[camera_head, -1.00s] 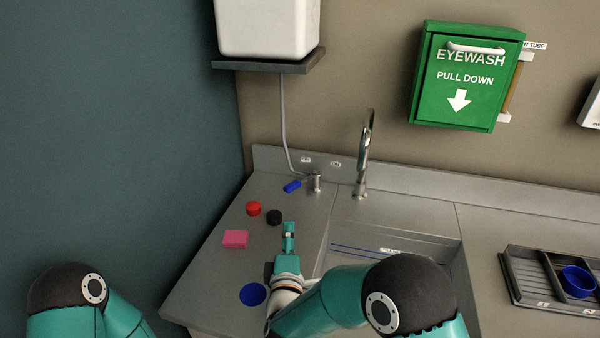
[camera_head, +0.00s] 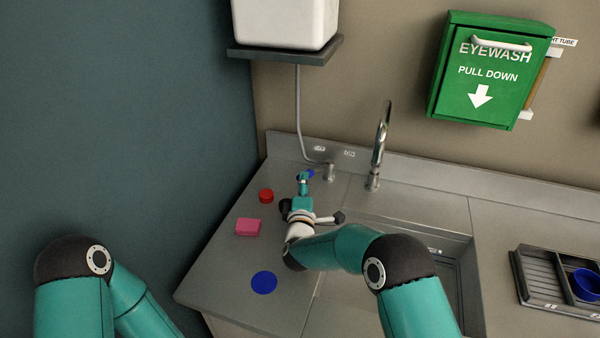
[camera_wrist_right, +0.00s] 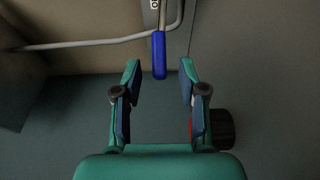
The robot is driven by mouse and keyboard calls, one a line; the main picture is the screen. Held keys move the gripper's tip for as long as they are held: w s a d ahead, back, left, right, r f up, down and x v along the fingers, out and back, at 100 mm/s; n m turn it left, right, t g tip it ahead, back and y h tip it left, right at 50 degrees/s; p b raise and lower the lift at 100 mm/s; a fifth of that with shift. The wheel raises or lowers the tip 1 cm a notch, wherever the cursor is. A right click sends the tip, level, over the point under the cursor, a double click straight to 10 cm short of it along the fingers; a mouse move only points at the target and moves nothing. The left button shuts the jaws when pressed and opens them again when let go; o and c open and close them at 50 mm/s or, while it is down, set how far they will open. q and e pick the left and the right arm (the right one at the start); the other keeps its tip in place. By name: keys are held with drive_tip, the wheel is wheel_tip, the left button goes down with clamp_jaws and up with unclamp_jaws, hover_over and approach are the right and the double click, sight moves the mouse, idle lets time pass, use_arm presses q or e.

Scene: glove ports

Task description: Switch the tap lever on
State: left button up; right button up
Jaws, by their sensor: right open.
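The tap lever is a blue handle (camera_head: 310,174) on a small metal valve (camera_head: 330,173) at the back left of the steel counter. It also shows in the right wrist view as a blue lever (camera_wrist_right: 158,50) on a metal stem. My right gripper (camera_head: 304,179) partly hides the lever in the head view. In the wrist view the right gripper (camera_wrist_right: 159,68) is open, and the lever's end lies between its fingertips in the picture, with a gap on each side. Contact cannot be told. My left gripper is out of view.
A red round piece (camera_head: 266,196), a pink block (camera_head: 247,227) and a blue disc (camera_head: 264,282) lie left of my right arm. A tall faucet (camera_head: 380,150) stands right of the valve. A grey tray (camera_head: 540,285) holds a blue bowl (camera_head: 587,282). A pipe (camera_head: 298,110) runs down to the valve.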

sight(317, 170)
drive_tip(key=shift+w+d+p, duration=0.1)
drive_tip(key=shift+w+p, duration=0.25)
drive_tip(key=shift+w, duration=1.9)
clamp_jaws()
drive_tip(key=shift+f, duration=0.1)
